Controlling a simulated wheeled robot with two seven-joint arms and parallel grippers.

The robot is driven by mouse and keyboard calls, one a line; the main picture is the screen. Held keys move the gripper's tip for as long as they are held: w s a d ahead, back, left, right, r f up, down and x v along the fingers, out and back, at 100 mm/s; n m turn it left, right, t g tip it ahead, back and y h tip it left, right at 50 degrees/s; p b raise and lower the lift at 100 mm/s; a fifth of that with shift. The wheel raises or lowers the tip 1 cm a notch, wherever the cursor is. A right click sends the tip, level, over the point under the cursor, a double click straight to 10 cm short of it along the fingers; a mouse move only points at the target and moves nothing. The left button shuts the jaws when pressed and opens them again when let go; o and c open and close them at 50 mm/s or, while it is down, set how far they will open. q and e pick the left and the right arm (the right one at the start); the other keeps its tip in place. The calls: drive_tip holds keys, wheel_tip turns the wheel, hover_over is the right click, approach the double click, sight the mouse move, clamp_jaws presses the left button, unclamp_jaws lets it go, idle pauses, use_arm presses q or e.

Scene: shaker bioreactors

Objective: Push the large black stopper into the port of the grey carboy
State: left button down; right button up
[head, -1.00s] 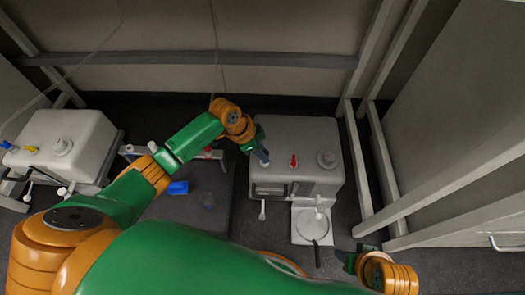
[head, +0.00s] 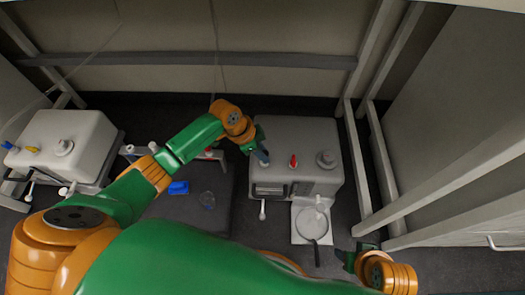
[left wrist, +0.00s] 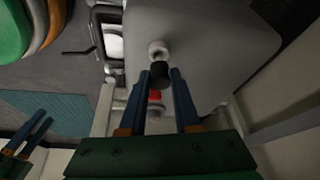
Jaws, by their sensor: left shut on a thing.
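The grey carboy (head: 312,135) stands right of centre in the head view, and its top fills the upper part of the left wrist view (left wrist: 205,45). My left gripper (head: 262,158) is over the carboy's left side. In the left wrist view its fingers (left wrist: 167,76) are shut on the large black stopper (left wrist: 160,74). The pale ringed port (left wrist: 158,49) shows just beyond the stopper, whose end overlaps the ring's near edge. I cannot tell whether they touch. My right gripper (left wrist: 36,125) is away from the carboy, empty, its fingers apart.
A red fitting (head: 293,161) and a pale cap (head: 326,158) stand on the carboy's top. A white scale with a round plate (head: 312,222) is in front. A second white vessel (head: 65,140) stands far left. A blue object (head: 178,187) lies on the dark surface between.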

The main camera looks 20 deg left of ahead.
use_arm(q)
drive_tip(key=shift+f+b, duration=0.55)
drive_tip(key=shift+f, duration=0.55)
idle(0.7)
drive_tip(key=c, duration=0.5)
unclamp_jaws()
drive_tip(key=shift+c, duration=0.2)
